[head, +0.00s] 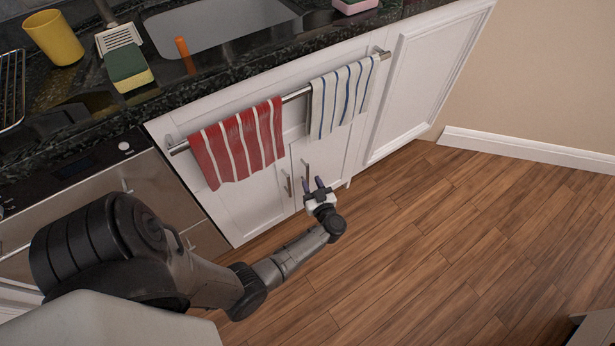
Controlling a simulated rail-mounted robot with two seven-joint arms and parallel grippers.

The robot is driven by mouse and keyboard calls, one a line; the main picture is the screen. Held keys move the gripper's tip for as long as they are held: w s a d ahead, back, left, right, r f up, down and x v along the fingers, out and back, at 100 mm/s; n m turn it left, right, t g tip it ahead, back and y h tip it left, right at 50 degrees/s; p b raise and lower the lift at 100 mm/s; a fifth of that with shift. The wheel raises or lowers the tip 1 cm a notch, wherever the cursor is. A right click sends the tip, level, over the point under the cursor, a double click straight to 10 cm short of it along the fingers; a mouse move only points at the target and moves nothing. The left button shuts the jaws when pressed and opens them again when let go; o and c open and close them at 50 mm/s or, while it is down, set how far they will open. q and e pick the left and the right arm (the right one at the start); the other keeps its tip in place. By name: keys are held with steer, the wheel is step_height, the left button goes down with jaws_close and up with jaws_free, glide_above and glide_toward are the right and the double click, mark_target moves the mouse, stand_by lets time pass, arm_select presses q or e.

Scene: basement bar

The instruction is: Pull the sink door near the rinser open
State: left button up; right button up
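The white sink cabinet has two doors below the sink (215,24), a left door (250,207) and a right door (337,150). Both look closed. Their short upright metal handles, the left handle (287,184) and the right handle (306,170), are side by side near the middle seam. My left gripper (312,184) is in front of the doors, just below the right handle in the picture. I cannot make out the rinser for certain. My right gripper is out of view.
A metal rail (297,96) across the cabinet above the doors carries a red striped towel (238,145) and a blue striped towel (342,98). A yellow cup (53,38) and a sponge (128,68) are on the dark counter. The wooden floor (440,235) to the right is clear.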

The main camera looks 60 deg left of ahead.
mark_target(308, 176)
arm_select(q)
steer(key=shift+w+a+b, duration=0.15)
steer(key=shift+a+b, duration=0.2)
steer(key=shift+a, duration=0.75)
steer(key=shift+w+a+b, duration=0.15)
steer(key=shift+a+b, duration=0.2)
steer(key=shift+a, duration=0.7)
jaws_close()
